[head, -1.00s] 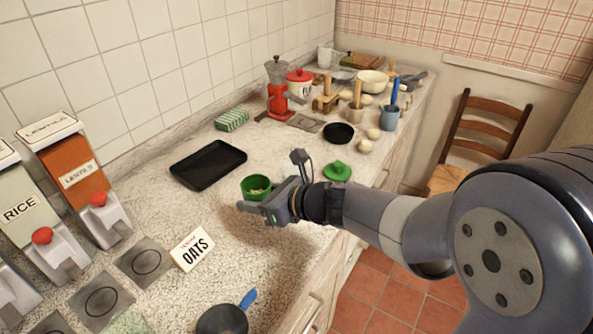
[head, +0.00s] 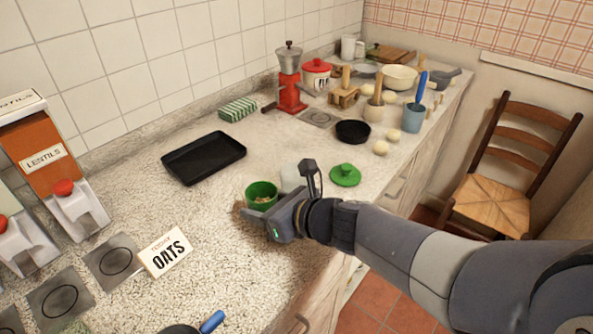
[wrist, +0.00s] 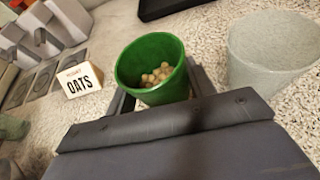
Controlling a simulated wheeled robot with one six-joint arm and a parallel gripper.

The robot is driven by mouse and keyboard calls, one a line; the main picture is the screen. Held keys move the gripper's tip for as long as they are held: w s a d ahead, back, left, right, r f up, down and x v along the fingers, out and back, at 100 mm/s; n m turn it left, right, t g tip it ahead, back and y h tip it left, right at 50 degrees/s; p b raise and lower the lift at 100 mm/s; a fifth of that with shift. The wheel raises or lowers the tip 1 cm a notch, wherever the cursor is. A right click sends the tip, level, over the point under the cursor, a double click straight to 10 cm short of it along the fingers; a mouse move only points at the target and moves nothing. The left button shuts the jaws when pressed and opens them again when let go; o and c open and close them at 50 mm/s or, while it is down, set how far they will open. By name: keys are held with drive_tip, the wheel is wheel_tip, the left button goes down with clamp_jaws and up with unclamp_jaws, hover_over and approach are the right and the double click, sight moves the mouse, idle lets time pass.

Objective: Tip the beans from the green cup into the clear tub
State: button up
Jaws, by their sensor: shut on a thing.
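The green cup (head: 262,189) is upright between the jaws of my gripper (head: 264,211), above or at the countertop; I cannot tell if its base touches. In the wrist view the green cup (wrist: 135,65) shows pale beans (wrist: 157,75) inside, and my gripper (wrist: 158,88) has a finger on each side of it. The clear tub (wrist: 265,75) stands just right of the cup in the wrist view, apart from it; no beans show in it. In the head view the clear tub (head: 291,178) is partly hidden behind my gripper.
A green lid (head: 345,175) lies right of the tub. A black tray (head: 203,158) lies behind and left. The OATS card (head: 165,252) stands front left, near dispensers (head: 60,180). A dark pan (head: 353,131) and pale round things (head: 381,148) lie farther back.

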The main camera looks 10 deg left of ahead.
sight(273, 185)
drive_tip(key=shift+m+g+y, duration=0.3)
drive_tip(key=shift+m+g, duration=0.1)
drive_tip(key=shift+m, duration=0.2)
drive_tip(key=shift+w+d+r+p, duration=0.1)
drive_tip(key=shift+w+r+p, duration=0.1)
drive_tip(key=shift+r+p, duration=0.7)
drive_tip(key=shift+w+d+r+p, duration=0.15)
drive_tip(key=shift+r+p, duration=0.4)
drive_tip(key=shift+p, duration=0.7)
drive_tip(key=shift+w+d+r+p, duration=0.1)
drive_tip(key=shift+w+r+p, duration=0.1)
drive_tip(key=shift+r+p, duration=0.7)
drive_tip(key=r+p, duration=0.1)
drive_tip(key=p, duration=0.1)
drive_tip(key=w+m+p, duration=0.1)
drive_tip(key=p, duration=0.2)
drive_tip(key=shift+w+d+r+m+g, duration=0.15)
drive_tip(key=shift+d+r+m+g, duration=0.15)
drive_tip(key=shift+d+r+g, duration=0.1)
drive_tip(key=m+y+p, duration=0.1)
drive_tip(key=m+p, duration=0.1)
drive_tip(key=w+d+r+m+g+y+p, duration=0.1)
drive_tip(key=m+p, duration=0.1)
drive_tip(key=w+m+g+y+p, duration=0.1)
drive_tip(key=m+p, duration=0.1)
drive_tip(key=shift+w+d+r+m+y, duration=0.2)
drive_tip(key=shift+w+m+y, duration=0.1)
drive_tip(key=shift+y, duration=0.1)
drive_tip(key=shift+r+m, duration=0.25)
drive_tip(key=shift+m, duration=0.25)
